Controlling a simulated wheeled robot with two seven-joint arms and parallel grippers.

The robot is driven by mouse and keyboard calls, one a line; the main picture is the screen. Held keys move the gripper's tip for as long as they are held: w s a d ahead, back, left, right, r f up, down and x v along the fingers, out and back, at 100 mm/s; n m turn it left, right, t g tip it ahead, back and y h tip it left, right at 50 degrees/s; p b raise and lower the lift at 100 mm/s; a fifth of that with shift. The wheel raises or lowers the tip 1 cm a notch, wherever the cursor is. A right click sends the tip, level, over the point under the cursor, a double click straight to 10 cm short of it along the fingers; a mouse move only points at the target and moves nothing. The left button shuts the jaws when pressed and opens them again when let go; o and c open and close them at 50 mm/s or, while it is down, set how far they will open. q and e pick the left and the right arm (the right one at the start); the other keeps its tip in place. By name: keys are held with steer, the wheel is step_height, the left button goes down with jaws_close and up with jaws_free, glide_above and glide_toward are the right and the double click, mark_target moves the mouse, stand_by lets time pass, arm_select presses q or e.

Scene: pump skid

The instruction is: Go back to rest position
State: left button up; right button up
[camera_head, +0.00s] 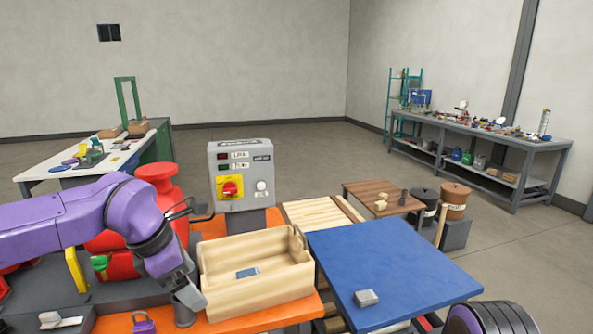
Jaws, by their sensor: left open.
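My left arm comes in from the left, purple with dark joints. Its grey left gripper (188,304) points down at the front left corner of a wooden tray (262,291). The gripper is open, and I see nothing between its fingers. Whether it touches the tray's side cannot be told. A small grey-blue piece (247,273) lies inside the tray, apart from the gripper. My right gripper is out of view; only a dark and purple rounded part, likely of my right arm, shows at the bottom right.
A red pump (158,187) stands behind my left arm. A grey control box (241,175) with a red knob stands behind the tray. A blue tabletop (395,262) on the right carries a small grey block (366,298). Open floor lies beyond, before a workbench (480,135).

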arm_select(q)
steer(key=s+a+f+m+t+y+b, duration=0.1)
steer(key=a+f+m+t+y, duration=0.2)
steer(key=f, duration=1)
steer(key=s+a+f+m+t+y, duration=0.1)
steer(key=a+f+m+y, duration=0.35)
steer(key=f, duration=0.85)
steer(key=s+a+f+m+g+b, duration=0.1)
steer(key=s+f+m, duration=0.4)
steer(key=s+f, duration=0.4)
steer(key=s+a+f+m+g+h, duration=0.1)
steer(key=s+f+m, duration=0.4)
steer(key=s+f, duration=0.5)
steer(key=s+a+g, duration=0.1)
steer(key=s, duration=0.6)
steer(key=shift+s+g+b, duration=0.3)
steer(key=shift+b, duration=0.05)
